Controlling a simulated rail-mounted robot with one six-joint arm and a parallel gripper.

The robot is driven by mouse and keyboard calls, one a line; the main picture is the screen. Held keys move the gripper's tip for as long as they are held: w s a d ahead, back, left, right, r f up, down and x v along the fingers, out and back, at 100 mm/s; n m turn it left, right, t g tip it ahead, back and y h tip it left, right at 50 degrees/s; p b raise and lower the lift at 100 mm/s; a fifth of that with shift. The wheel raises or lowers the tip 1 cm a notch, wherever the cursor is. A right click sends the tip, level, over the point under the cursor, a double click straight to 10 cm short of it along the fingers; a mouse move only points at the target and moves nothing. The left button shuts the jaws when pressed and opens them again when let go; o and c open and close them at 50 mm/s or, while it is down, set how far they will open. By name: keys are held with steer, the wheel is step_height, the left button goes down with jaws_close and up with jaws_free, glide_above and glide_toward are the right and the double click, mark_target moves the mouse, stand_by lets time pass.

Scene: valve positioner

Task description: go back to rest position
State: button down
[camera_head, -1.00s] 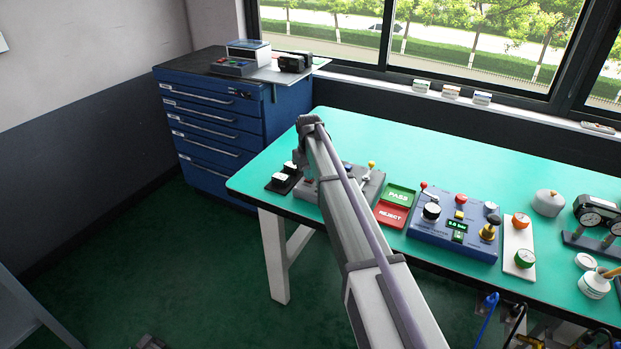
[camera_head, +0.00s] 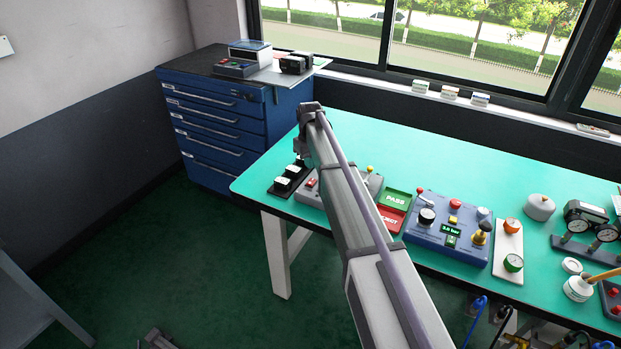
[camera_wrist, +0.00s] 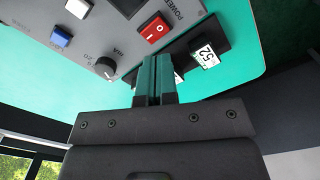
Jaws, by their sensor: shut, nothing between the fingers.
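My gripper (camera_wrist: 154,68) is shut and empty, its two teal-tipped fingers side by side in the wrist view. The fingertips appear above the green bench, near the grey control box (camera_wrist: 125,35) with a red power switch (camera_wrist: 155,29) and a black knob (camera_wrist: 105,67). A black strip with white-labelled blocks (camera_wrist: 205,55) lies beside them. In the head view my arm reaches out over the bench's left part, and the gripper itself is mostly hidden at the arm's far end. I cannot tell whether the fingers touch anything.
The green bench (camera_head: 420,150) is clear toward the window. The PASS tray (camera_head: 395,198), REJECT tray (camera_head: 389,219) and blue regulator box (camera_head: 448,222) stand right of my arm. Gauges and tools crowd the bench's right end. A blue drawer cabinet (camera_head: 222,125) stands at back left.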

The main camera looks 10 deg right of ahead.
steer(key=s+m, duration=0.4)
steer(key=s, duration=3.3)
steer(key=shift+s+r, duration=0.2)
steer(key=shift+s, duration=0.2)
